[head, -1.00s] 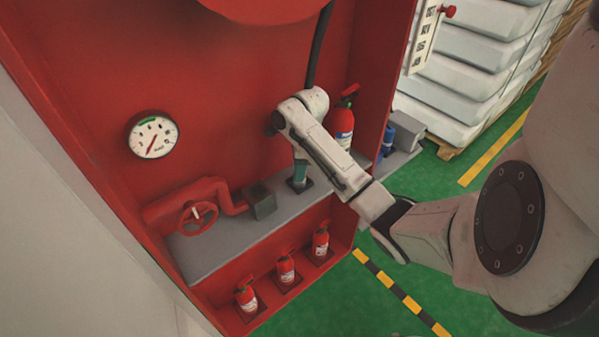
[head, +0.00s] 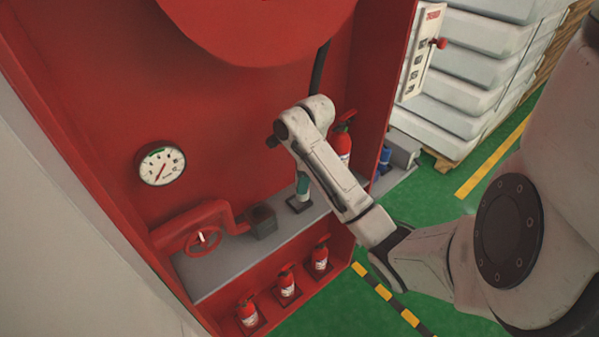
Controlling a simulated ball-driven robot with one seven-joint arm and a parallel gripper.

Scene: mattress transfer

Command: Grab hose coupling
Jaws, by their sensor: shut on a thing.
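My arm reaches in from the right, and its far wrist joint is in front of the red cabinet, above the grey shelf. My jaws are hidden behind the wrist, so I cannot see what is between them. A black hose (head: 318,70) hangs from under the red reel and passes out of sight behind the wrist. I cannot make out a coupling at its hidden lower end.
The red cabinet (head: 100,100) holds a round gauge (head: 161,164), a red valve wheel (head: 202,242) and a dark box (head: 263,222). A larger extinguisher (head: 342,146) stands at right, and 3 small ones line the lower ledge. Clear green floor (head: 335,310) lies in front.

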